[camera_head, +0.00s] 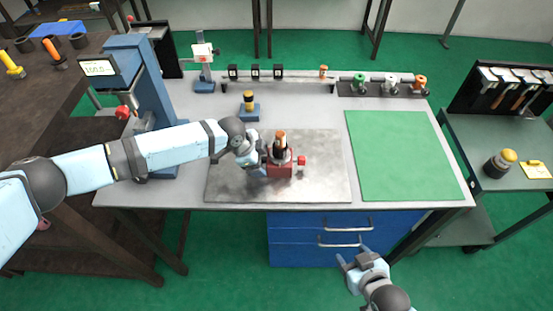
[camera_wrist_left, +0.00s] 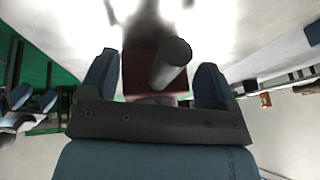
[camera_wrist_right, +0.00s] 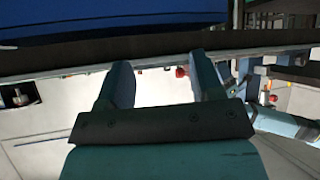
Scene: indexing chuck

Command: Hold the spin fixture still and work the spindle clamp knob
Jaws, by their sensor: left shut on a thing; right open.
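The spin fixture (camera_head: 280,170) has a dark red base and stands on the grey metal plate on the bench. A dark upright part with an orange top (camera_head: 281,140) rises from it. A red knob (camera_head: 301,160) sticks out on its right side. My left gripper (camera_head: 262,167) is shut on the fixture from its left side. In the left wrist view the dark red body (camera_wrist_left: 142,78) and a grey cylinder (camera_wrist_left: 171,62) show between the fingers (camera_wrist_left: 155,85). My right gripper (camera_head: 357,261) is open and empty, in front of the bench and below its top.
The grey metal plate (camera_head: 228,180) and a green mat (camera_head: 400,155) lie on the bench. A blue stand with a yellow-topped part (camera_head: 249,108) is behind the fixture. Blue drawers (camera_head: 300,250) are near my right gripper. A blue column press (camera_head: 150,85) stands at left.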

